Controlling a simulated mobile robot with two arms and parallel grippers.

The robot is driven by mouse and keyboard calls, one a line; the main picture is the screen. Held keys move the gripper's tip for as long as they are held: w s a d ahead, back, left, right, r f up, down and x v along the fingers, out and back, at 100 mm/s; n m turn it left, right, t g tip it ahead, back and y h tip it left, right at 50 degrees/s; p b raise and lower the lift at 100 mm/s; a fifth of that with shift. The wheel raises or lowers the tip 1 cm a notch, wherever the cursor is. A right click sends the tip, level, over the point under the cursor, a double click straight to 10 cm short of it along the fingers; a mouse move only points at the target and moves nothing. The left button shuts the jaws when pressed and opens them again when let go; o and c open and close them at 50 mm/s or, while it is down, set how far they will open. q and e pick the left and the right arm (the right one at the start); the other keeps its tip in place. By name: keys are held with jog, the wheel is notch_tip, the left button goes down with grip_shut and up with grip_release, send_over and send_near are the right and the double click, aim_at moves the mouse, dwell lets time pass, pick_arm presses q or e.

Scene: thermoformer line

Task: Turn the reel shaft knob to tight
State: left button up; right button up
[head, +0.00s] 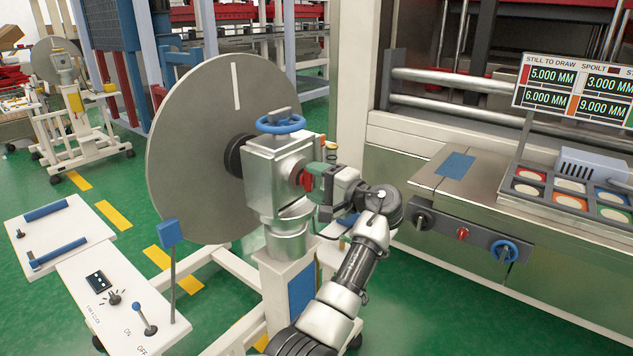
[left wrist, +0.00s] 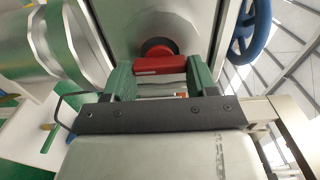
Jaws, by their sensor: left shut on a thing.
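The reel shaft knob is a red bar-shaped knob (head: 306,179) on a dark round base, on the side of the silver shaft housing (head: 272,160) in front of the big grey reel disc (head: 190,150). In the left wrist view the red knob (left wrist: 160,65) lies crosswise between two green fingers. My left gripper (head: 313,181) is shut on the knob, and it also shows in the left wrist view (left wrist: 158,70). The gripper hides part of the knob in the head view. No tight or loose marking is legible. My right gripper is not in view.
A blue handwheel (head: 281,124) tops the housing, close above my gripper. At right stands a machine with a knob panel (head: 462,233), a tray of coloured pots (head: 570,192) and a display (head: 575,92). A white control panel (head: 125,300) with a lever is at lower left.

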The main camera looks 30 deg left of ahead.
pick_arm(q)
jog(key=o, duration=0.9)
jog(key=shift+d, duration=0.15)
jog(key=d+b, duration=0.1)
jog(key=d, duration=0.2)
jog(key=d+b, duration=0.1)
jog(key=d, duration=0.3)
jog(key=d+b, duration=0.1)
jog(key=d, duration=0.2)
jog(key=shift+s+d, duration=0.3)
jog(key=shift+s, duration=0.1)
